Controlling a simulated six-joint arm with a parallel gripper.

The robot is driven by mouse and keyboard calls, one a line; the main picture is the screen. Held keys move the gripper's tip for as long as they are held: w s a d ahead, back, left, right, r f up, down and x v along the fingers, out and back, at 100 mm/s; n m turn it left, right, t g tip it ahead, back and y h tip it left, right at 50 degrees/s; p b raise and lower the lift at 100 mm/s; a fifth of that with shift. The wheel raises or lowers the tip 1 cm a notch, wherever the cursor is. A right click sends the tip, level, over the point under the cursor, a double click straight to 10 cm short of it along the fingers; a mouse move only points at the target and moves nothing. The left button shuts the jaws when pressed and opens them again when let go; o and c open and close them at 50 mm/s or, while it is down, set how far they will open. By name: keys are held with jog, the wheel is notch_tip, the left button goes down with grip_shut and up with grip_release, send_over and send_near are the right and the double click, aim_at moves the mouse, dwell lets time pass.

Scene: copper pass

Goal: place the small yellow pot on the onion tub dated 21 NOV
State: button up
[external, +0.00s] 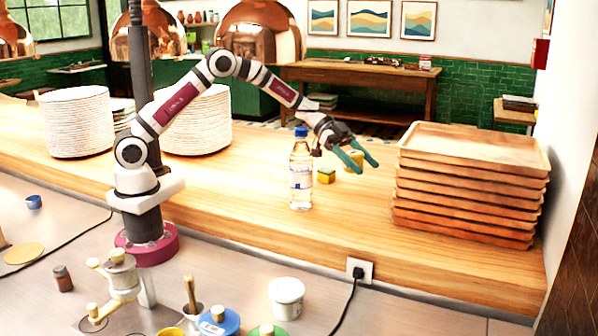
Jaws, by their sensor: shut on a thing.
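My gripper (366,166) is over the wooden counter, right of the water bottle, with its two green fingers pointing down and to the right. It is shut on the small yellow pot (353,158), which shows partly between and behind the fingers. Tubs stand on the lower worktop at the front: a white tub (287,298), a blue-topped tub (219,322) and a green-topped tub (267,330) cut by the bottom edge. No date is readable on any of them, so I cannot tell which is the onion tub dated 21 NOV.
A clear bottle (301,170) with a blue cap and a yellow-green block (326,175) stand close left of the gripper. Stacked trays (468,185) fill the right; plate stacks (77,122) stand left. A black cable and plug (357,272) hang at the counter's front. Open counter lies below the gripper.

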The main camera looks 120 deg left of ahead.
jog(key=w+d+r+n+t+y, duration=0.1)
jog(key=w+d+r, duration=0.1)
jog(key=r, duration=0.4)
jog(key=w+d+r+n+y, duration=0.1)
jog(key=w+d+r, duration=0.15)
jog(key=r, duration=0.25)
jog(key=s+d+r, duration=0.3)
jog(key=s+d, duration=0.1)
jog(key=d, duration=0.4)
jog(key=s+d+r+m+h, duration=0.1)
jog(key=s+d+r, duration=0.3)
jog(key=d, duration=0.5)
jog(key=s+d+r, duration=0.2)
jog(key=s+d, duration=0.3)
jog(key=d, duration=0.3)
jog(key=s+d+f+m+g+h, duration=0.1)
jog(key=d+f+m+g+h, duration=0.4)
jog(key=d+f, duration=0.45)
jog(key=s+d+f+m+g+h, duration=0.1)
jog(key=d+f+m+g+h, duration=0.4)
jog(key=f, duration=0.8)
jog(key=m+t+y, duration=0.1)
jog(key=y, duration=0.1)
send_over(284, 297)
notch_tip(284, 297, down, 7)
jog(key=shift+d+r, duration=0.1)
notch_tip(284, 297, down, 3)
jog(key=shift+f, duration=0.45)
